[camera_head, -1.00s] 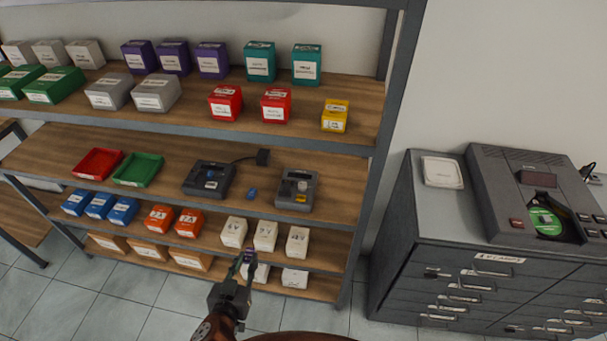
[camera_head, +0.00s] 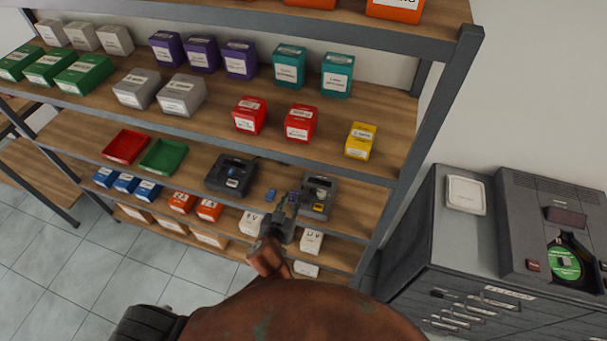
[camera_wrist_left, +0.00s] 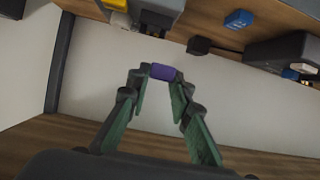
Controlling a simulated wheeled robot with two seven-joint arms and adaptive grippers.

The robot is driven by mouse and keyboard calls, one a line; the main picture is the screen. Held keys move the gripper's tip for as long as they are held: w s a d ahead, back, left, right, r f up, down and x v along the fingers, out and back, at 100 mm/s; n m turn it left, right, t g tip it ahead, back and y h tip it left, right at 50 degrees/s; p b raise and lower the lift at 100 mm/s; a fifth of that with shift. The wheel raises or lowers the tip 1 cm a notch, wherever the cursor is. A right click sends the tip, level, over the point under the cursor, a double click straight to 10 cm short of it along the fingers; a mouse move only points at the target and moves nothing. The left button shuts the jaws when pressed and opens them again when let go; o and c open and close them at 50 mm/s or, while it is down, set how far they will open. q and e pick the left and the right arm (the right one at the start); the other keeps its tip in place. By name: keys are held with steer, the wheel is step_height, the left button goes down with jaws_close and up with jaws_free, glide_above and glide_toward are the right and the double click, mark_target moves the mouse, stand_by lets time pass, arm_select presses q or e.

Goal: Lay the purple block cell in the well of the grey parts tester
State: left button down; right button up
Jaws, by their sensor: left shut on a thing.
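The small purple block cell (camera_wrist_left: 162,72) is held between the fingertips of my left gripper (camera_head: 290,200); in the wrist view the gripper (camera_wrist_left: 160,80) is shut on it. The grey parts tester (camera_head: 322,186) stands on the middle shelf, just right of the gripper in the head view. Its edge shows at the top of the wrist view (camera_wrist_left: 160,8), with a yellow part on it, apart from the cell. Its well is too small to make out clearly. My right gripper is not in view.
A blue block (camera_head: 270,195) lies on the shelf left of the gripper. A darker device (camera_head: 231,174) stands farther left, then green (camera_head: 163,157) and red (camera_head: 126,146) trays. The shelf above holds boxes. White boxes stand below. A shelf post (camera_head: 425,140) is at the right.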

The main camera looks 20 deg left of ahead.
mark_target(303, 200)
arm_select(q)
steer(key=w+p, duration=0.1)
steer(key=w+r+p, duration=0.1)
steer(key=w+p, duration=0.1)
steer(key=p, duration=0.1)
steer(key=shift+w+d+r, duration=0.25)
steer(key=shift+w+d, duration=0.15)
steer(key=w+p, duration=0.1)
steer(key=w+d+p, duration=0.1)
steer(key=p, duration=0.1)
steer(key=shift+w+f, duration=0.2)
steer(key=shift+w+d+f, duration=0.1)
steer(key=shift+w+d, duration=0.05)
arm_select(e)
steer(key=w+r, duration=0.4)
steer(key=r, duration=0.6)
arm_select(q)
steer(key=shift+w+f, duration=0.1)
steer(key=shift+f, duration=0.05)
steer(key=shift+f+b, duration=0.45)
steer(key=shift+f, duration=0.15)
steer(key=shift+f+b, duration=0.3)
steer(key=shift+f, duration=0.05)
steer(key=shift+f+b, duration=1.8)
steer(key=shift+f, duration=0.15)
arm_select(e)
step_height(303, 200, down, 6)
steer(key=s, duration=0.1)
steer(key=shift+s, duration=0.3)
